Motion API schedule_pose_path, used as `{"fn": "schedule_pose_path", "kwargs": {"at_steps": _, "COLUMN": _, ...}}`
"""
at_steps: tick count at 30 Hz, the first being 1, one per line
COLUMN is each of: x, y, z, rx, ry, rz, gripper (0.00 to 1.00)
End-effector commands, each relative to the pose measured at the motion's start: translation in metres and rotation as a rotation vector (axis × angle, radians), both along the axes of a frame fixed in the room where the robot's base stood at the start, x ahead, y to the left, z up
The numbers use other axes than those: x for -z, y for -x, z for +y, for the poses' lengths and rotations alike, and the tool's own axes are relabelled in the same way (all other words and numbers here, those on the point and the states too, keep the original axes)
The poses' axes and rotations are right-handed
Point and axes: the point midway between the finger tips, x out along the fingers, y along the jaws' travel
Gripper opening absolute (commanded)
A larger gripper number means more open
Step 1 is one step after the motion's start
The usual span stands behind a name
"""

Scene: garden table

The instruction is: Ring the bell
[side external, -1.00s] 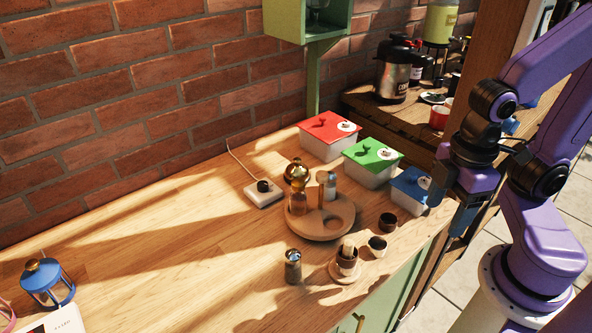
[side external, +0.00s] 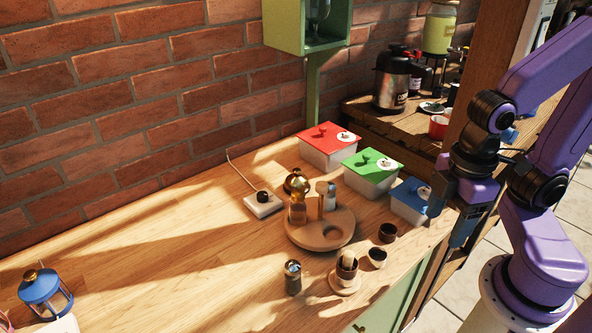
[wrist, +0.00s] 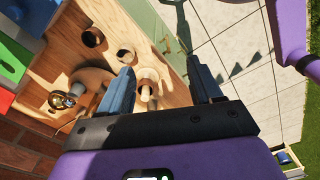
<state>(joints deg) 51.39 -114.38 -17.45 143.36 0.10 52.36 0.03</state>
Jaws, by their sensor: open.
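A brass-coloured dome that looks like the bell (side external: 297,184) stands on the wooden table (side external: 190,260), behind the round wooden caddy (side external: 330,236), which partly hides it. A shiny round thing at the left of the wrist view (wrist: 62,99) seems to be the same bell. My gripper (side external: 451,217) is over the table's right edge, beside the blue-lidded box and well to the right of the bell. In the wrist view its two blue fingers (wrist: 162,66) are spread apart with nothing held between them.
Red (side external: 328,135), green (side external: 373,163) and blue (side external: 411,192) lidded boxes stand behind the caddy. A corded white block (side external: 263,206) is left of the bell. The table's left part is mostly clear.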

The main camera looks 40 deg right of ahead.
Motion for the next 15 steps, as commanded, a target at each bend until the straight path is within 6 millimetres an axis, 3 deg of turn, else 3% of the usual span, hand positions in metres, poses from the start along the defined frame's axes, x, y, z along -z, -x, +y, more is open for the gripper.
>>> {"fn": "schedule_pose_path", "kwargs": {"at_steps": 4, "x": 0.000, "y": 0.000, "z": 0.000, "rx": 0.000, "ry": 0.000, "rz": 0.000, "gripper": 0.64}}
{"fn": "schedule_pose_path", "kwargs": {"at_steps": 5, "x": 0.000, "y": 0.000, "z": 0.000, "rx": 0.000, "ry": 0.000, "rz": 0.000, "gripper": 0.58}}
{"fn": "schedule_pose_path", "kwargs": {"at_steps": 10, "x": -0.002, "y": -0.011, "z": 0.007, "rx": 0.030, "ry": 0.002, "rz": 0.001, "gripper": 0.03}}
{"fn": "schedule_pose_path", "kwargs": {"at_steps": 15, "x": -0.010, "y": -0.053, "z": 0.031, "rx": 0.138, "ry": 0.005, "rz": 0.003, "gripper": 0.00}}
